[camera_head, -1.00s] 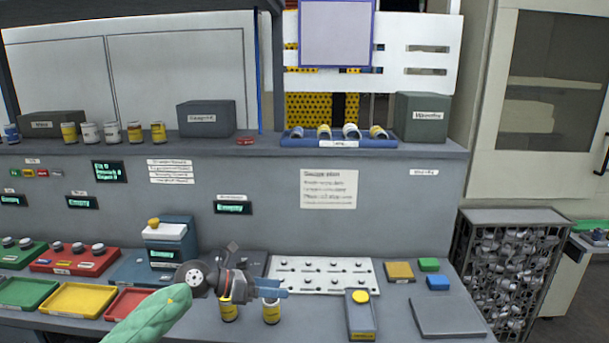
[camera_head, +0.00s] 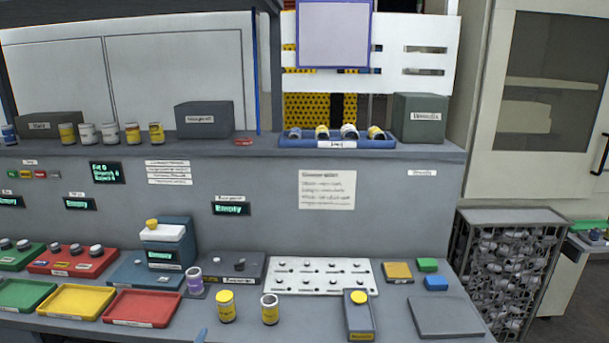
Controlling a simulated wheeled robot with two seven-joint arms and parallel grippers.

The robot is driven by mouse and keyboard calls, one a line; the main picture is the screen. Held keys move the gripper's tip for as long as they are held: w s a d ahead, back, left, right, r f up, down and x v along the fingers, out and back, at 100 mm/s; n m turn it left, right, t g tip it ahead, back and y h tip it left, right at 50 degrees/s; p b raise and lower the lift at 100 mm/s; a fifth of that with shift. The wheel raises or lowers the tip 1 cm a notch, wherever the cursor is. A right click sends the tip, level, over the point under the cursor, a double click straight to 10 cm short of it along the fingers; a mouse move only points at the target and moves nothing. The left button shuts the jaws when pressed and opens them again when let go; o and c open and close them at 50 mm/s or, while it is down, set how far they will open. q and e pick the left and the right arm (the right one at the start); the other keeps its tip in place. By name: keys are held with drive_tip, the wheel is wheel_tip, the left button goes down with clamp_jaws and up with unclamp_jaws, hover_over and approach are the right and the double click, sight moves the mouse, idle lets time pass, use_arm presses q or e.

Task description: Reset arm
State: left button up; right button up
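Neither gripper shows clearly in the head view. My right arm is not in view. On the bench, a yellow-lidded can (camera_head: 226,306) and a can with a yellow band (camera_head: 270,308) stand upright side by side. A purple-labelled can (camera_head: 194,280) stands behind them to the left.
Red (camera_head: 142,308), yellow (camera_head: 77,302) and green (camera_head: 22,294) trays line the bench's left front. A white panel with knobs (camera_head: 322,275) lies in the middle. A pedestal with a yellow button (camera_head: 359,314) stands at front right. A wire cage (camera_head: 505,270) stands right of the bench.

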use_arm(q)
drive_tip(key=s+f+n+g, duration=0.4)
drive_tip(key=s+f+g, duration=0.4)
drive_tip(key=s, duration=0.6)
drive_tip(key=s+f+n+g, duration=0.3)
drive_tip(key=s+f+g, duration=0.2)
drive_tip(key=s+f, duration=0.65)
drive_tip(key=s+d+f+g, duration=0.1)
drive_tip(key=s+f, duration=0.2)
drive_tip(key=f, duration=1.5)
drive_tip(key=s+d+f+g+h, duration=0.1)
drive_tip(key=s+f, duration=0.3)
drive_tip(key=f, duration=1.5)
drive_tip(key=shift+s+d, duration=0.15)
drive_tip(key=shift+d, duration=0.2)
